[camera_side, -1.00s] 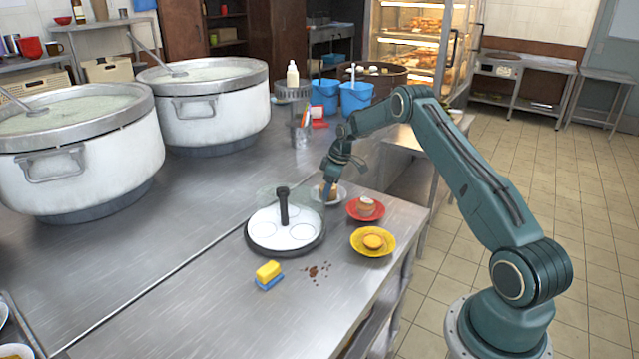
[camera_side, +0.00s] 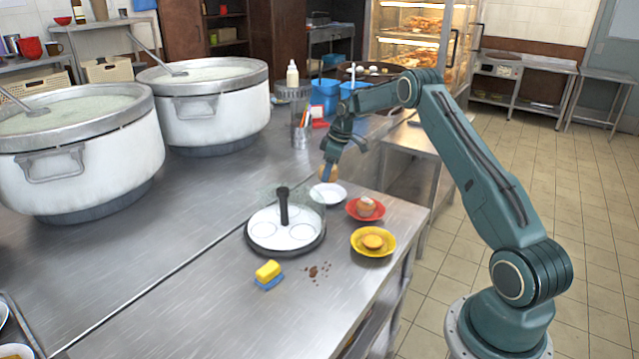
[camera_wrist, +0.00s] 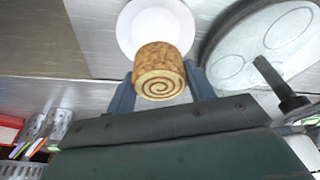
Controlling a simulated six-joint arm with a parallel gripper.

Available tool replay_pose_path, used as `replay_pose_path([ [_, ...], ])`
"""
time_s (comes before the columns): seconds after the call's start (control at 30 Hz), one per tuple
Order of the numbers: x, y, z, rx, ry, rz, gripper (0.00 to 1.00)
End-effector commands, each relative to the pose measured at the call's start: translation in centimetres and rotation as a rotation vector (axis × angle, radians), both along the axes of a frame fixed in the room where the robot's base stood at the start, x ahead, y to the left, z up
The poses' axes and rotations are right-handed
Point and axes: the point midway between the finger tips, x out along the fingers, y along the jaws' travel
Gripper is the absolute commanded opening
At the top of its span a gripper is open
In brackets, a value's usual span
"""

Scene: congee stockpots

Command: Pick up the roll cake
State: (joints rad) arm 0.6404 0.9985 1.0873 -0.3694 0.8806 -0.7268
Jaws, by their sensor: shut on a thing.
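The roll cake (camera_wrist: 160,72) is a short golden-brown cylinder with a dark spiral on its end face, seen in the wrist view. My gripper (camera_wrist: 160,88) is shut on it, with one blue finger on each side. In the side view my gripper (camera_side: 329,172) holds the roll cake (camera_side: 330,174) above a white plate (camera_side: 328,194). The white plate is empty in the side view, and its rim also shows behind the cake in the wrist view (camera_wrist: 125,28). The fingers partly hide the cake in the side view.
A red plate (camera_side: 352,214) with a bun and a yellow plate (camera_side: 361,249) with a round pastry stand close by. A round white tray (camera_side: 262,232) with a black handle is left of them. A yellow and blue sponge (camera_side: 268,273) lies in front. Large stockpots (camera_side: 205,112) stand behind left.

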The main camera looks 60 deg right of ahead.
Motion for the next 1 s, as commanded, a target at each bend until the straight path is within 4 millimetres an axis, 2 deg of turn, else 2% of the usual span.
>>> replay_pose_path([
  [0.03, 0.1, -0.1, 1.3, -0.003, -0.004, 0.0, 0.3],
  [0.3, 0.1, -0.1, 7.4, -0.004, -0.004, 0.0, 0.3],
  [0.5, 0.0, -0.1, 10.9, -0.002, -0.002, -0.001, 0.3],
  [0.73, 0.0, -0.1, 12.8, -0.001, -0.001, 0.0, 0.3],
  [1.0, 0.0, 0.0, 13.3, -0.001, 0.0, 0.0, 0.3],
])
